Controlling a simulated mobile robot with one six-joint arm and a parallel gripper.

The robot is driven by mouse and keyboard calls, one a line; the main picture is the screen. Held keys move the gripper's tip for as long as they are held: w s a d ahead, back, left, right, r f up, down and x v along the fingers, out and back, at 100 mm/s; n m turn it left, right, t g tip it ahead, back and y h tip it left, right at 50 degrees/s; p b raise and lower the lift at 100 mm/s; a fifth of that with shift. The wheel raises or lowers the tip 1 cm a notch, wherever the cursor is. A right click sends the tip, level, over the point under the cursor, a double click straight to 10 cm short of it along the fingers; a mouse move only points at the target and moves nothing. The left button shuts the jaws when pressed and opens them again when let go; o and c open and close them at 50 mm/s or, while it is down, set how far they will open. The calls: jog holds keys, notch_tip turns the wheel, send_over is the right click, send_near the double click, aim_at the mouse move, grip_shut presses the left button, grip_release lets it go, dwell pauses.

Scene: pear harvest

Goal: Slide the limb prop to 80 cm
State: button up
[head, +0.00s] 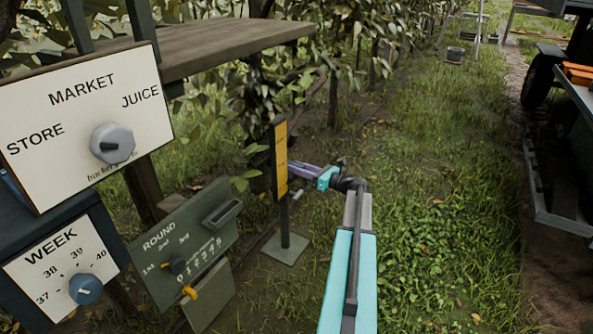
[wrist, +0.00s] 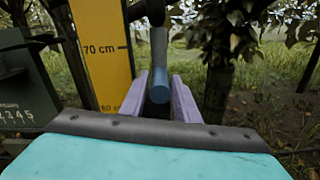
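The limb prop is a post with a yellow scale (head: 281,160) on a flat square base plate (head: 284,248), left of my gripper in the head view. In the wrist view its scale (wrist: 100,55) is close by at left, with a 70 cm mark and a partly hidden 60 cm mark lower. A dark bar with a blue rounded end (wrist: 159,87) lies between my purple fingers in the picture. My gripper (head: 297,169) is beside the scale. Its fingers (wrist: 161,82) look apart, with thin gaps beside the blue end; contact is not clear.
A market selector board (head: 75,150), a week dial board (head: 62,268) and a green round-counter box (head: 187,240) stand at left, near a wooden shelf (head: 235,45). Leafy trees line the back. A cart (head: 560,150) stands at right. The grass between is open.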

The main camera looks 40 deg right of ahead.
jog(key=shift+w+a, duration=0.1)
jog(key=shift+w, duration=0.25)
grip_shut()
notch_tip(320, 180, up, 21)
jog(key=p, duration=1.8)
send_over(296, 133)
jog(key=shift+f, duration=0.15)
jog(key=shift+w, duration=0.1)
grip_release()
